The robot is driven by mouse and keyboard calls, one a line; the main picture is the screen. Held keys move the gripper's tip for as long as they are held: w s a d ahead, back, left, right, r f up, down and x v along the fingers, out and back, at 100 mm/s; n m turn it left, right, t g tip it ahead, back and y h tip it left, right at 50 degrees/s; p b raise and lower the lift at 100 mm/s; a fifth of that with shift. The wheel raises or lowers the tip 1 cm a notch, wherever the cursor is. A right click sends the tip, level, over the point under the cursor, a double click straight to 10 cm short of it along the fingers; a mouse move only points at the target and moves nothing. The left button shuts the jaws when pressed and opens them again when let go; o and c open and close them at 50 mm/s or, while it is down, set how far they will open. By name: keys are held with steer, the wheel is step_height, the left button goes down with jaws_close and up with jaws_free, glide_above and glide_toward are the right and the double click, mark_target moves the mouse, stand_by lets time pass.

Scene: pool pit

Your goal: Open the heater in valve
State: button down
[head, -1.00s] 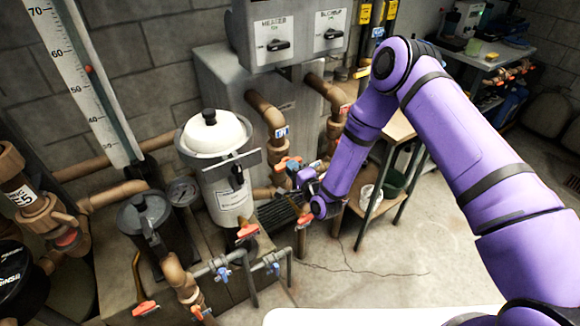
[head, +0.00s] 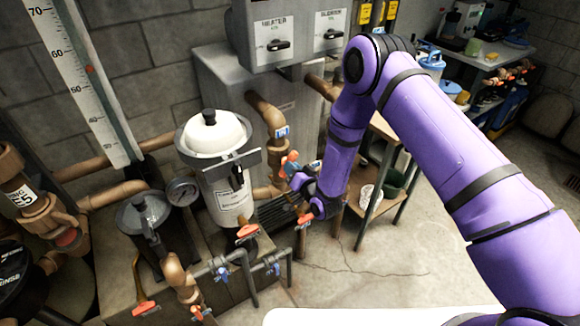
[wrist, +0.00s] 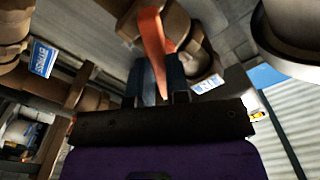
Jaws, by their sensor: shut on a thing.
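The orange-red valve handle (head: 290,160) is on the brown pipework right of the white-lidded tank in the head view. A blue-and-white tag (head: 282,131) is on the pipe just above it. My gripper (head: 289,171) is at this handle, partly hidden by my own wrist. In the wrist view, the orange handle (wrist: 152,45) runs down between the dark fingers of my gripper (wrist: 160,88), which are shut on it. The brown valve body (wrist: 190,52) is behind it, with a blue-and-white tag (wrist: 208,84) close by. The tag's wording is too small to read surely.
The white-lidded tank (head: 215,140) stands close left of my gripper. A grey heater cabinet (head: 215,85) is behind. A wooden-topped stand (head: 392,128) with buckets is at the right. Other red-handled valves (head: 248,231) are nearby. The floor at front right is clear.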

steer(key=n, duration=0.7)
steer(key=c, duration=1)
jaws_free()
steer(key=shift+s, duration=0.1)
steer(key=v, duration=0.7)
